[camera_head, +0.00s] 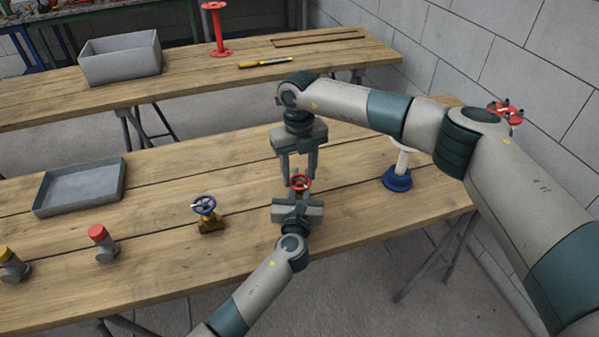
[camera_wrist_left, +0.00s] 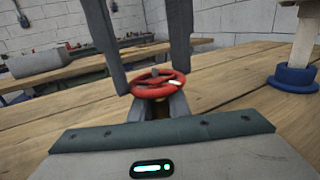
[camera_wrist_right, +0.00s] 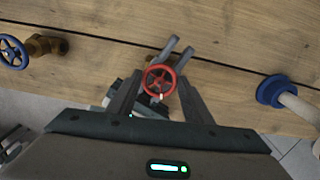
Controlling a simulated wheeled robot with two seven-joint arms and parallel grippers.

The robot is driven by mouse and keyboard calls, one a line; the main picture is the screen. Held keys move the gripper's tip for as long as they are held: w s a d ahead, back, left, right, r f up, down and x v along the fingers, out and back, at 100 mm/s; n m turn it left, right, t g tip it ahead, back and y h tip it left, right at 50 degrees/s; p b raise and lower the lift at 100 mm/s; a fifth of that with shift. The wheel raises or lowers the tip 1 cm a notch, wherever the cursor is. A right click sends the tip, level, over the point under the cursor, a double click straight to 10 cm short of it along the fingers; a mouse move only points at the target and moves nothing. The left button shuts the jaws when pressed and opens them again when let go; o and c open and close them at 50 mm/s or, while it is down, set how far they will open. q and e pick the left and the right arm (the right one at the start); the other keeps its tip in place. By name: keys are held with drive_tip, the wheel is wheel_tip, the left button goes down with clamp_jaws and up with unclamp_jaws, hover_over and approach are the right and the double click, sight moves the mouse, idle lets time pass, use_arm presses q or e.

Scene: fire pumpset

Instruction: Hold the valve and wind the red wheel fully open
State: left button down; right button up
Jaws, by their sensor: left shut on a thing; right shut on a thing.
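The valve with the red wheel (camera_head: 301,182) stands near the front of the near table. My left gripper (camera_head: 299,194) reaches in low from the front and is shut on the valve's body, mostly hidden by the fingers. In the left wrist view the red wheel (camera_wrist_left: 157,83) sits just above those fingers. My right gripper (camera_head: 298,178) points down from above and is shut on the red wheel, one finger on each side of the rim. The right wrist view shows the wheel (camera_wrist_right: 159,80) between the fingers. How far it is wound cannot be told.
A brass valve with a blue wheel (camera_head: 205,206) stands to the left, then a red-capped fitting (camera_head: 100,240) and a yellow-capped one (camera_head: 10,262). A grey tray (camera_head: 78,190) lies behind them. A blue-based post (camera_head: 397,180) stands to the right, near my right arm.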

use_arm(q)
drive_tip(key=shift+f, duration=0.1)
use_arm(e)
drive_tip(key=n, duration=0.4)
drive_tip(key=shift+n, duration=0.3)
drive_tip(key=n, duration=0.3)
drive_tip(key=shift+s+a+n, duration=0.1)
drive_tip(key=shift+n, duration=0.2)
drive_tip(key=n, duration=0.4)
drive_tip(key=shift+n, duration=0.3)
drive_tip(key=n, duration=0.3)
drive_tip(key=shift+s+n, duration=0.15)
drive_tip(key=shift+n, duration=0.15)
drive_tip(key=n, duration=1)
drive_tip(key=shift+d+n, duration=0.25)
drive_tip(key=shift+n, duration=0.15)
drive_tip(key=n, duration=0.4)
drive_tip(key=shift+d, duration=0.1)
